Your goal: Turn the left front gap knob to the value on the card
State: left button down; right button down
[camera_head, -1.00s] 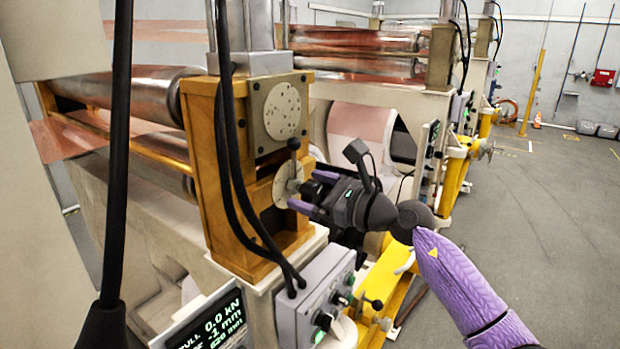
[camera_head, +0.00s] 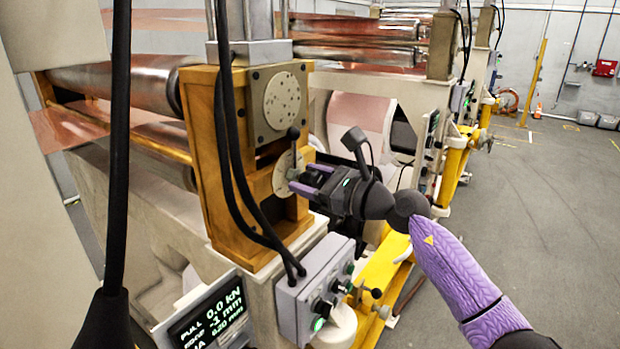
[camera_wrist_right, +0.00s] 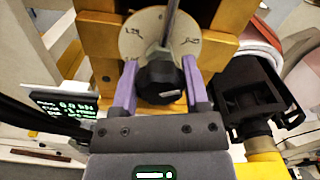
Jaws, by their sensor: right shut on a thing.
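The gap knob (camera_wrist_right: 160,80) is dark and sits in front of a pale round dial plate (camera_head: 287,174) on the orange-yellow roller stand. In the right wrist view, the dial plate (camera_wrist_right: 140,42) carries small black marks, one on the left reading about 1.25. No card is recognisable. My left gripper is not in view.
A grey control box (camera_head: 318,290) with knobs and green lights is below the stand. A screen (camera_head: 208,318) reads 0.0 kN, -1 mm and 620 mm. Black cables (camera_head: 228,160) hang in front of the stand. A yellow rail (camera_head: 370,290) runs below my right arm. Open floor is at right.

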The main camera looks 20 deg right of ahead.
jog(key=m+p, duration=0.4)
jog(key=m, duration=0.2)
jog(key=shift+r, duration=0.2)
jog(key=shift+d+f+m+p, duration=0.15)
jog(key=shift+m+p, duration=1.2)
jog(key=shift+m, duration=1.35)
jog(key=shift+c, duration=0.5)
grip_release()
jog(key=b+v, duration=0.3)
jog(key=v, duration=0.6)
jog(key=shift+s+d, duration=0.25)
jog(key=shift+s, duration=0.1)
